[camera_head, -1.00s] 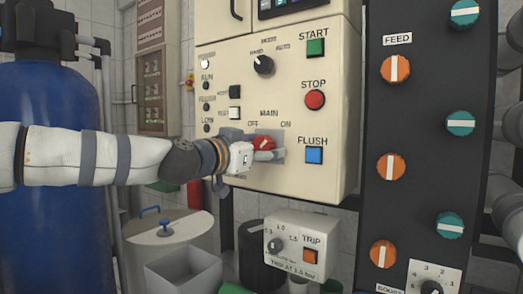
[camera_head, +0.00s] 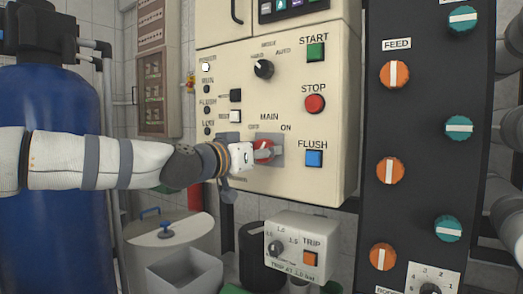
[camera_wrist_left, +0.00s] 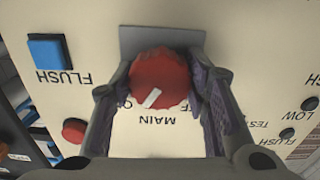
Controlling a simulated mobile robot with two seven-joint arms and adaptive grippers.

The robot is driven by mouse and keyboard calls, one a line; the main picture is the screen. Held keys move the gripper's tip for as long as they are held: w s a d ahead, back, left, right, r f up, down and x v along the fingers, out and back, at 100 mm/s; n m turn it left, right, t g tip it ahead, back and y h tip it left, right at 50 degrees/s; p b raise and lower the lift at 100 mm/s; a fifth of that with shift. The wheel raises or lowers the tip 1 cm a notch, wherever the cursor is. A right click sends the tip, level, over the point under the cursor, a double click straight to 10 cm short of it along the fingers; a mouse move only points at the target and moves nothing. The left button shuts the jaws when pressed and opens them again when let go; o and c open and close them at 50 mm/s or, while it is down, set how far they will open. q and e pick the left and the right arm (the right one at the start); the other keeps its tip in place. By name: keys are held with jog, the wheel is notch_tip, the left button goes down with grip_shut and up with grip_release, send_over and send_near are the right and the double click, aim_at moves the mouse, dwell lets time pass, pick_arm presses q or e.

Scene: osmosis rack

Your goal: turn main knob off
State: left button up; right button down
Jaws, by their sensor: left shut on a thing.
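The red MAIN knob (camera_head: 263,145) sits on a grey plate on the cream control panel (camera_head: 215,60), below the MAIN label, with OFF to its left and ON to its right. In the left wrist view, which is upside down, the knob (camera_wrist_left: 160,78) shows a white mark pointing to the lower left, toward the ON side. My left gripper (camera_head: 266,154) is shut on the knob, with a finger on each side of it. The fingers hide part of the OFF/ON lettering in the wrist view. My right gripper is not in view.
The blue FLUSH button (camera_head: 314,158) and red STOP button (camera_head: 315,103) are right of the knob. A TRIP box (camera_head: 305,243) hangs below the panel. A black valve board (camera_head: 425,120) stands at right, a blue tank (camera_head: 50,225) at left.

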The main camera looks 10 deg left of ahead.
pick_arm(q)
jog(key=n, duration=0.3)
jog(key=shift+n, duration=0.3)
jog(key=n, duration=0.3)
jog(key=shift+n+p, duration=0.3)
jog(key=shift+p, duration=0.05)
jog(key=n, duration=0.3)
jog(key=shift+f+n, duration=0.1)
jog(key=shift+n, duration=0.2)
jog(key=shift+d+n, duration=0.1)
jog(key=shift+n, duration=1.8)
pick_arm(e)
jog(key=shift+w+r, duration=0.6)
pick_arm(q)
jog(key=o, duration=1.2)
